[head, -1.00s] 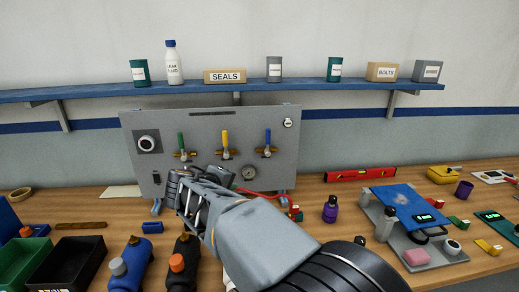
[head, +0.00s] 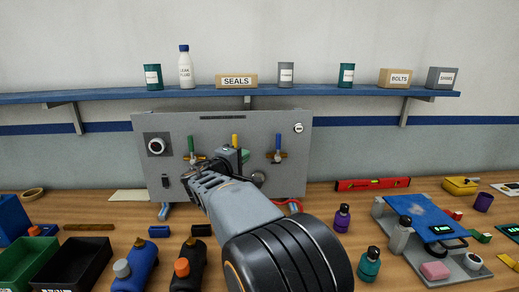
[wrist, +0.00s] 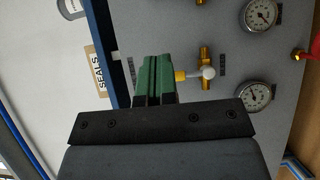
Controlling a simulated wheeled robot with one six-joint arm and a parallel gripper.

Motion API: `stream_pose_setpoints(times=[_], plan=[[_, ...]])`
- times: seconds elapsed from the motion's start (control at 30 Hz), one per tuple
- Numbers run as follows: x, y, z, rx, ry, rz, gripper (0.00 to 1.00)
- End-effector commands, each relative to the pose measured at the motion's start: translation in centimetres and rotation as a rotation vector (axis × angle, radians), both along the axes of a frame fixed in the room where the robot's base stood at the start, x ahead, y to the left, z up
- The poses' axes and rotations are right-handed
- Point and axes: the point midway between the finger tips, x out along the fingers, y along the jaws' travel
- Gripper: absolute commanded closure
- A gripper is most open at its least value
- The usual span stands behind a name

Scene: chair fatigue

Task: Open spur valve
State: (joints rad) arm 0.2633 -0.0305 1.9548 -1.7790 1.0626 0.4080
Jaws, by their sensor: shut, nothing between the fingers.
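The grey panel (head: 290,185) stands upright at the back of the bench. It carries three lever valves, with a green lever (head: 190,144), a yellow lever (head: 235,140) and a blue lever (head: 278,141), all pointing up. No readable label tells which is the spur valve. My gripper (head: 240,155) is in front of the middle valve and hides its body in the head view. In the wrist view my gripper (wrist: 153,75) has its green fingers shut and empty, close beside the yellow lever (wrist: 181,76) on its brass valve (wrist: 205,68). I cannot tell whether they touch.
Two gauges (wrist: 260,15) (wrist: 254,96) are on the panel. A blue shelf (head: 340,91) with boxes and bottles runs above it. Dark bottles (head: 190,265), bins (head: 75,265), a red level (head: 372,184) and a teal bottle (head: 369,264) are on the bench.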

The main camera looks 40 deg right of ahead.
Motion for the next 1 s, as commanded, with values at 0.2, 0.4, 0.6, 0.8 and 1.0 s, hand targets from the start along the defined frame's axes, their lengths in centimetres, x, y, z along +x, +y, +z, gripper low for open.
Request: stream_pose_setpoints(times=[0.2,0.4,0.6,0.8,1.0], plan=[[0.8,-3.2,0.3,0.000,0.002,-0.005,1.00],[1.9,-6.9,0.3,0.001,0.003,-0.005,1.00],[2.1,-10.0,0.3,0.001,0.001,-0.005,1.00],[1.1,-11.8,0.2,0.001,0.001,-0.003,1.00],[0.7,-12.6,0.0,0.001,0.001,-0.001,1.00]])
